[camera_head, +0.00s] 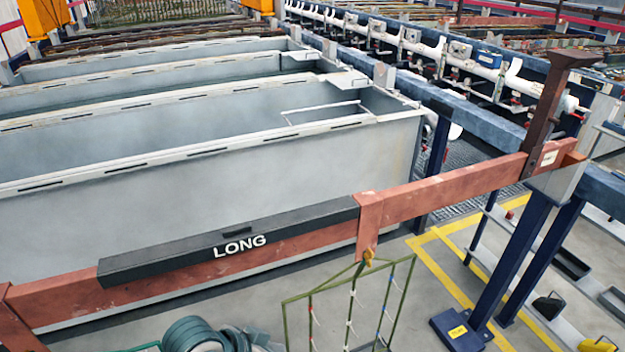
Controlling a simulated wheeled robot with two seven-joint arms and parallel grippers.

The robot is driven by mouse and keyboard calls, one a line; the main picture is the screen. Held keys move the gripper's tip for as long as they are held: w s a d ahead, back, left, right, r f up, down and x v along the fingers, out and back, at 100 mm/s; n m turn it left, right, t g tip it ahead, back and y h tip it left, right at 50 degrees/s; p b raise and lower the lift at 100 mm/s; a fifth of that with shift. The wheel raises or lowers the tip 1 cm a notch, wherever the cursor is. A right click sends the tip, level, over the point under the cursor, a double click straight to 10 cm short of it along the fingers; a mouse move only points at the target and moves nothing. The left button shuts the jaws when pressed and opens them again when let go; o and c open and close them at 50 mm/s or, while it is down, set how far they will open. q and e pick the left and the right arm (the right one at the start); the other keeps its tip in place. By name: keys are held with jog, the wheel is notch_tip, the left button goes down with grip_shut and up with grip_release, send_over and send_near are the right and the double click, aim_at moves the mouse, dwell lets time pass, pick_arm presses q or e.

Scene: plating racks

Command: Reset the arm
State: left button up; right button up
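Neither of my grippers shows in the head view. No fingertips can be made out, so I cannot see whether they hold anything. A reddish-brown flight bar (440,197) runs from the lower left to the right. A black block marked "LONG" (180,247) lies along it. A thin green wire rack (318,295) hangs from the bar by a yellow hook (367,257), and its lower part is cut off by the frame edge. Rounded grey-green shapes (195,334) stand at the bottom edge; I cannot tell what they are.
Large grey tanks (190,190) fill the left behind the bar. A dark blue post (510,262) on a foot plate supports the bar's right end. Shelves (575,262) stand at the right. Grey floor with yellow lines (446,268) lies open between rack and post.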

pick_arm(q)
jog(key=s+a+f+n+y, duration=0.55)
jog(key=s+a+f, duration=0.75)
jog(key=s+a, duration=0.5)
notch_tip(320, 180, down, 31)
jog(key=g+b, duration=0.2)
jog(key=b, duration=0.2)
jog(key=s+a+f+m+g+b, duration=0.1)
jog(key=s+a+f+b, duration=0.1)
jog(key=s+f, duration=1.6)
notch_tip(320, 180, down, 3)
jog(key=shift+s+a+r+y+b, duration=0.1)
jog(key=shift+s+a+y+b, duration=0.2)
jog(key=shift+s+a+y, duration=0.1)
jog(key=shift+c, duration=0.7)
